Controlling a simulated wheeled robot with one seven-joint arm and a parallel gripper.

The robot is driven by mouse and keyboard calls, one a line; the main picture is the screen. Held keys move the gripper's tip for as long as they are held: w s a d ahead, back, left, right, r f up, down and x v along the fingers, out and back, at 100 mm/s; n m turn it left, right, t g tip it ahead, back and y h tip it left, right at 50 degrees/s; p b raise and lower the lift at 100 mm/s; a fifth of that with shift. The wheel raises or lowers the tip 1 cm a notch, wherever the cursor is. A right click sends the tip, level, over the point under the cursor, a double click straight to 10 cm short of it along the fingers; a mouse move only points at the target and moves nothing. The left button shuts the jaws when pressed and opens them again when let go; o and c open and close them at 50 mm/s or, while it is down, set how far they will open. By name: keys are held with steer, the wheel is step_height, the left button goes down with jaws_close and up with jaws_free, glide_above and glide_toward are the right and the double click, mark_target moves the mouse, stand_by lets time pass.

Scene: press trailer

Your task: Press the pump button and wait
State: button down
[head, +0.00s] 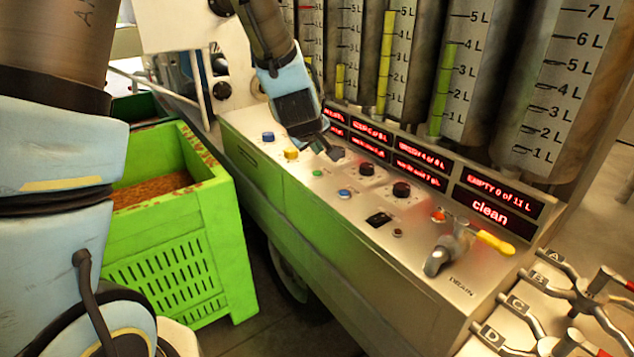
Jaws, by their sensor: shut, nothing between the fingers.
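My gripper (335,153) is shut and empty. It points down at the sloping metal control panel (425,283), close to a row of round controls, and I cannot tell whether it touches one. The panel carries a blue button (267,137), a yellow button (290,154), a green button (317,172) and another blue button (344,194). Two black knobs (366,169) (401,189) and an orange-red button (438,216) sit nearer the displays. No label readable here marks one as the pump button. My gripper may hide further controls.
Tall tanks with litre scales (569,95) stand behind the panel; some gauges show yellow-green columns (443,85). A red display (490,210) reads "EMPTY 0 of 11 L" and "clean". A tap (447,252) with a yellow handle (495,242) projects at right. A green crate (222,235) stands left.

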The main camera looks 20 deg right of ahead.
mark_target(317, 178)
steer(key=shift+f+b, duration=1.15)
steer(key=shift+f, duration=0.75)
stand_by(0.4)
steer(key=shift+f+b, duration=0.4)
steer(key=shift+f+b, duration=0.35)
stand_by(0.6)
steer(key=shift+r, duration=0.1)
steer(key=shift+r+p, duration=0.7)
steer(key=shift+r, duration=0.05)
steer(key=shift+r+p, duration=2.1)
steer(key=shift+r, duration=0.4)
